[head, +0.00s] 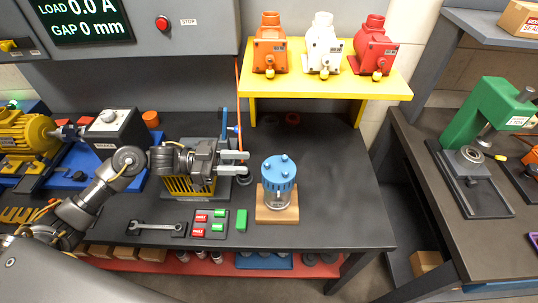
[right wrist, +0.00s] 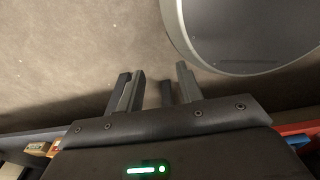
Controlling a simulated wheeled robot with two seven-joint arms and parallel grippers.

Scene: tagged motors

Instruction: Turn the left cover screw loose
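A blue-topped motor (head: 280,180) stands upright on a wooden block (head: 277,214) at the middle of the dark bench. Small blue cover screws stick up from its lid; the left screw (head: 268,164) shows on the lid's left side. My left gripper (head: 247,162) is open and empty, its two pale fingers pointing right, just left of the lid and apart from it. My right gripper (right wrist: 160,85) is in the right wrist view only, with a gap between its fingers and nothing in it. The motor is not recognisable in that view.
A wrench (head: 157,226) and a red-and-green tag board (head: 208,223) lie at the front, beside a green block (head: 241,220). A yellow shelf (head: 325,83) with three pumps is behind. The bench right of the motor is clear. A large round grey rim (right wrist: 245,30) fills the right wrist view's upper right.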

